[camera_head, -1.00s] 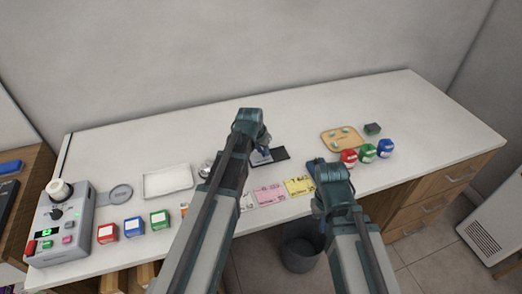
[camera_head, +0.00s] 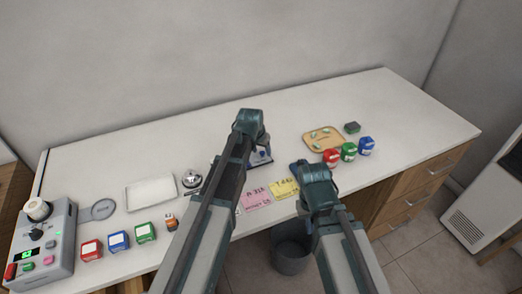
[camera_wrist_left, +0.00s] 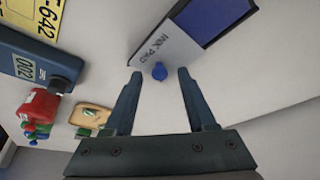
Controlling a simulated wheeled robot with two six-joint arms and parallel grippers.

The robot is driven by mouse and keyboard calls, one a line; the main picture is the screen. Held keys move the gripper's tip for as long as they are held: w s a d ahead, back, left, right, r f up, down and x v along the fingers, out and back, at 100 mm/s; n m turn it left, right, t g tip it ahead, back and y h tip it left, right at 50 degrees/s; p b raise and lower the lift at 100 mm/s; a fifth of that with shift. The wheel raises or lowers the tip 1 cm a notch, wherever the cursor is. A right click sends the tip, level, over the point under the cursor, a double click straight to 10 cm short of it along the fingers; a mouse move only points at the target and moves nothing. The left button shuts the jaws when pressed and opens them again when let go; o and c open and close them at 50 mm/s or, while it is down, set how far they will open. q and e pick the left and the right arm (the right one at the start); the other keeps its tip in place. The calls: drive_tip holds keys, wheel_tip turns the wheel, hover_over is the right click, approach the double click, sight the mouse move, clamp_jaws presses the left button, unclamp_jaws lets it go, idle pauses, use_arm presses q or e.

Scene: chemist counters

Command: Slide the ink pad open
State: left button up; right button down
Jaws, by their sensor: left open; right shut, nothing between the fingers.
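The ink pad (camera_head: 262,161) lies on the counter by my left gripper (camera_head: 261,150), mostly hidden by it in the head view. The left wrist view shows its pale case with "INK PAD" lettering (camera_wrist_left: 168,43) and a dark blue panel (camera_wrist_left: 221,20).
Pink (camera_head: 257,194) and yellow (camera_head: 285,187) tickets lie along the front. The counter behind is clear.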

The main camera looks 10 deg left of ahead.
use_arm(q)
drive_tip(key=p+v, duration=1.2)
drive_tip(key=v, duration=0.2)
drive_tip(key=shift+p, duration=0.4)
drive_tip(key=shift+w+f, duration=0.1)
drive_tip(key=shift+w, duration=0.05)
drive_tip(key=s+d+f+g+y+b, duration=0.1)
drive_tip(key=s+d, duration=0.3)
drive_tip(key=s, duration=0.7)
drive_tip(key=s+d+f+m+g+y+b, duration=0.1)
drive_tip(key=s+d+f+g+b, duration=0.1)
drive_tip(key=s, duration=0.9)
drive_tip(key=d+f+g, duration=0.1)
drive_tip(key=d+g, duration=0.1)
drive_tip(key=shift+d+f+m, duration=0.25)
drive_tip(key=shift+d+m, duration=0.05)
drive_tip(key=shift+d, duration=0.1)
